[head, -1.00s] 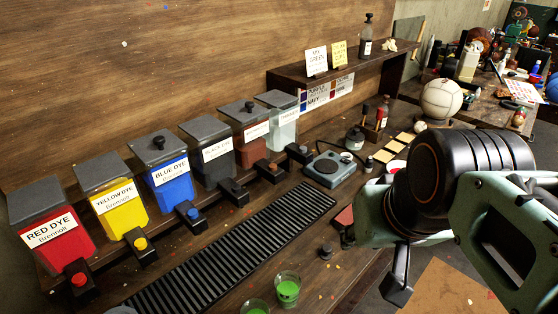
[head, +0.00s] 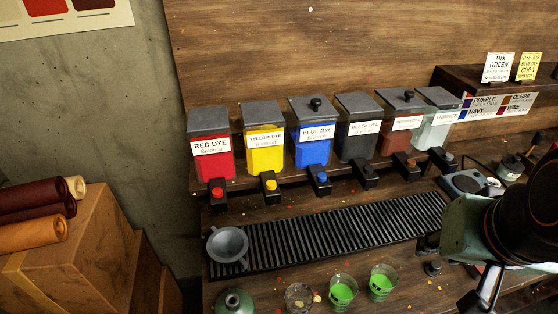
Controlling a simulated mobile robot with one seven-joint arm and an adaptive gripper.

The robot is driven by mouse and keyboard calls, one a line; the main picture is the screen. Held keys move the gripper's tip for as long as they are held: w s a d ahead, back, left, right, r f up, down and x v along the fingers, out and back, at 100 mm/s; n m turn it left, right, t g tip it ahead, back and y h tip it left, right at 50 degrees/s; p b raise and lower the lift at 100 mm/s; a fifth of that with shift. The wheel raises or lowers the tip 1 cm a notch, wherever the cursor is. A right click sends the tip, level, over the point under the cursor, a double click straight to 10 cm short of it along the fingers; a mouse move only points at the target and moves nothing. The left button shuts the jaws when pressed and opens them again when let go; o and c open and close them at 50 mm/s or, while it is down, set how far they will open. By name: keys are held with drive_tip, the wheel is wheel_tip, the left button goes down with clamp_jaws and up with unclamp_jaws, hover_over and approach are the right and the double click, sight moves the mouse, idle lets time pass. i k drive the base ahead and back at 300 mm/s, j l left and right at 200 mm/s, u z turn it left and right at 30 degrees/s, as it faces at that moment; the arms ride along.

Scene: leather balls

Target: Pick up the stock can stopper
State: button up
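A small dark knob-like piece (head: 433,268) stands on the bench just below the right end of the slatted drain rack; it may be the stock can stopper, but I cannot tell for sure. A green rounded can (head: 234,302) is cut by the bottom edge, left of the cups. My gripper (head: 448,273) is at the lower right, with dark fingertips apart and nothing visible between them that it holds. The small dark piece appears beside the gap between the fingertips; whether the fingers are level with it I cannot tell. My arm hides the bench's right side.
Several dye dispensers (head: 314,150) line the back. Blue and brown ones have dark knobs on their lids. A grey funnel-like bowl (head: 227,246) sits on the rack's left end. Two green-filled cups (head: 343,289) and a clear cup (head: 299,298) stand in front. Boxes (head: 75,255) with rolls are at left.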

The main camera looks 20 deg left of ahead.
sight(431, 270)
drive_tip(key=u, duration=1.95)
drive_tip(key=l+z, duration=0.15)
drive_tip(key=z, duration=1.9)
drive_tip(key=l, duration=0.4)
drive_tip(key=i+l, duration=0.1)
drive_tip(key=l, duration=0.3)
drive_tip(key=k+l, duration=0.1)
drive_tip(key=i, duration=0.25)
